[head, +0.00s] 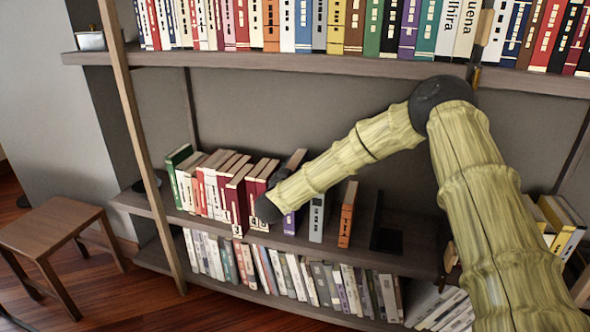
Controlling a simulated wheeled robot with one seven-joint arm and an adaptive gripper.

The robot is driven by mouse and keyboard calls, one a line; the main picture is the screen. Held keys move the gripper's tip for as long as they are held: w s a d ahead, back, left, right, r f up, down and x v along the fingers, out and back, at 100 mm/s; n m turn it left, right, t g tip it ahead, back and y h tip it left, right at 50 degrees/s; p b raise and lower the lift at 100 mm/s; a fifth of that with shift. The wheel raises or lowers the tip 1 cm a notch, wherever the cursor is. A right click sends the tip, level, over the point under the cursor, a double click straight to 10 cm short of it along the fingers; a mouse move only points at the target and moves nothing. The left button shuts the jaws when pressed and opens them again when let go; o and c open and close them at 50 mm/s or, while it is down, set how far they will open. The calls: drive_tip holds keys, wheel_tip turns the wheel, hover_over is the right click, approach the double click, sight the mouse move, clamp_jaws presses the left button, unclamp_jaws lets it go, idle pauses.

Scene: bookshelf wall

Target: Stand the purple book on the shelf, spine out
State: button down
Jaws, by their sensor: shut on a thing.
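The purple book (290,223) is on the middle shelf (270,236), between the red books and a grey book. Its purple spine shows low down, facing out; my forearm and wrist hide its middle. My gripper (279,179) is a small dark shape behind my wrist, shut on the purple book. Its fingertips are mostly hidden. The book's base is at the shelf board, but I cannot tell whether it bears on it.
Leaning red and green books (205,185) fill the shelf's left. A grey book (317,219) and an orange book (347,214) stand to the right, then a dark bookend (386,238). Full rows lie above and below. A wooden stool (50,225) stands at left.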

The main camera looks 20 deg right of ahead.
drive_tip(key=c, duration=1)
unclamp_jaws()
drive_tip(key=shift+o, duration=0.2)
drive_tip(key=p+v, duration=0.2)
drive_tip(key=v, duration=1)
drive_tip(key=shift+p, duration=0.3)
drive_tip(key=s+a+f+n+g+y, duration=0.1)
drive_tip(key=s+f+n+y, duration=0.15)
drive_tip(key=s+f, duration=0.5)
drive_tip(key=s+a+f+n+g+y, duration=0.1)
drive_tip(key=s+a+f+g+y, duration=0.2)
drive_tip(key=f, duration=0.7)
drive_tip(key=s+f+n+y, duration=0.2)
drive_tip(key=s+f+y, duration=0.1)
drive_tip(key=s+f, duration=0.5)
drive_tip(key=s+d+f+g+y, duration=0.1)
drive_tip(key=s+f+g, duration=0.2)
drive_tip(key=s+f, duration=0.35)
drive_tip(key=s+d+f+g+y, duration=0.15)
drive_tip(key=s+f, duration=0.25)
drive_tip(key=s, duration=0.5)
drive_tip(key=s+d+f+g, duration=0.1)
drive_tip(key=s+d+g, duration=0.1)
drive_tip(key=s, duration=0.7)
drive_tip(key=s+d+f+g, duration=0.1)
drive_tip(key=s+g, duration=0.3)
drive_tip(key=s, duration=0.6)
drive_tip(key=shift+s+d+f+n+h, duration=0.25)
drive_tip(key=shift+d+n+h, duration=0.15)
drive_tip(key=shift+n, duration=0.05)
